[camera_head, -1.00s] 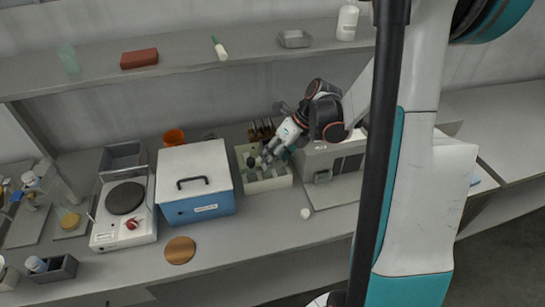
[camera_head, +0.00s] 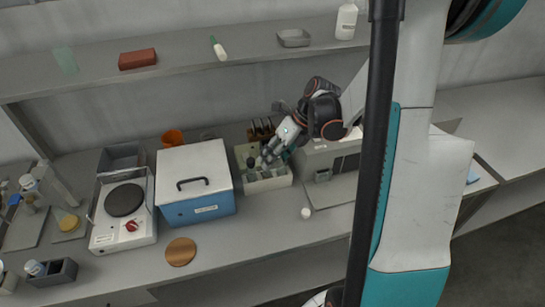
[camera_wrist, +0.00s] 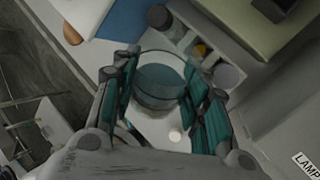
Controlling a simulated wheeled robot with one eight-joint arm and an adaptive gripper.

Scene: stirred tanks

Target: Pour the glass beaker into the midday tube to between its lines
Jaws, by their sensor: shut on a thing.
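My gripper (camera_wrist: 162,90) is shut on the glass beaker (camera_wrist: 158,78), a clear round vessel held between teal finger pads in the wrist view. Liquid in the beaker is hard to tell apart from the glass. In the head view my gripper (camera_head: 271,154) is over a cream rack (camera_head: 268,184), and the beaker is too small to make out there. The rack also shows in the wrist view (camera_wrist: 218,38), with dark round tops and a yellow-orange item in its compartments. I cannot tell which item is the midday tube, and its lines are not visible.
A blue box with a white lid (camera_head: 197,180) stands left of the rack, and a hotplate (camera_head: 125,212) is farther left. A grey machine (camera_head: 325,165) is close on the right. A small white ball (camera_head: 306,213) and a cork disc (camera_head: 181,252) lie on the open front bench.

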